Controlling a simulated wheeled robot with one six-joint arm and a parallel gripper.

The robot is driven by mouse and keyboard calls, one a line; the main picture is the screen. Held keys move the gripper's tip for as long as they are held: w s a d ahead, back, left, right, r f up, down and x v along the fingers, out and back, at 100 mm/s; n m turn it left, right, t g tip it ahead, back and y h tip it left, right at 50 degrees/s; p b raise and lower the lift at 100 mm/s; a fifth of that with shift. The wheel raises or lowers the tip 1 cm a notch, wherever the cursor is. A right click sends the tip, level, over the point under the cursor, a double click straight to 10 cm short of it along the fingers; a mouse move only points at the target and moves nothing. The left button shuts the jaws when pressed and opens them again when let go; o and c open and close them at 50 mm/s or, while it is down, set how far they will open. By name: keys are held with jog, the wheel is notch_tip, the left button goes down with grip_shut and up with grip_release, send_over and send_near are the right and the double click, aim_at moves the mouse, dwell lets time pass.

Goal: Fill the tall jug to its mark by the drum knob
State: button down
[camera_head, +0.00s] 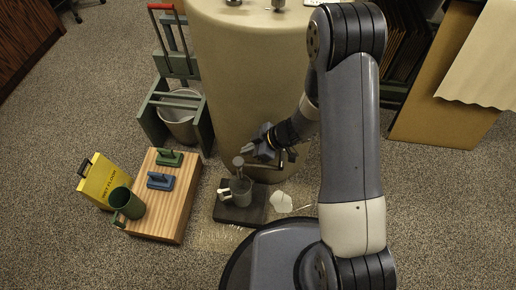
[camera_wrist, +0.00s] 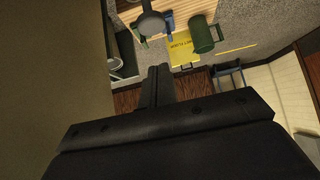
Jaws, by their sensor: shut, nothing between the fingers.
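The beige drum (camera_head: 232,75) stands at the back centre. A round grey knob (camera_head: 238,161) shows low at its front, and a grey round-ended part, probably the same knob, is in the wrist view (camera_wrist: 150,25). A grey jug (camera_head: 241,190) with a pale handle stands upright on a dark block below the knob. Its mark and liquid level cannot be made out. My gripper (camera_head: 252,152) is shut and empty beside the knob; contact is unclear.
The wooden box (camera_head: 170,215) carries a green and a blue handled block. A yellow wet-floor sign (camera_head: 101,178) stands left of it. A mop bucket in a grey-green frame (camera_head: 152,122) is behind. A white scrap (camera_head: 281,202) lies right of the dark block (camera_head: 226,214).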

aim_at(243, 162)
jog(key=f, duration=0.1)
jog(key=a+f+b, duration=0.1)
jog(key=f, duration=0.1)
jog(key=a+f+b, duration=0.1)
jog(key=shift+f, duration=0.25)
jog(key=shift+w+f+b, duration=0.1)
jog(key=shift+f+b, duration=0.3)
jog(key=shift+f, duration=0.3)
jog(key=shift+f, duration=0.1)
notch_tip(243, 162, down, 3)
jog(key=shift+r+b, duration=0.15)
jog(key=shift+b, duration=0.2)
jog(key=shift+d, duration=0.1)
jog(key=shift+s, duration=0.25)
dwell(2.2)
jog(key=a+r+p+v, duration=0.2)
jog(key=p+v, duration=0.5)
jog(key=v, duration=0.6)
jog(key=shift+w+p, duration=0.25)
jog(key=shift+p, duration=0.15)
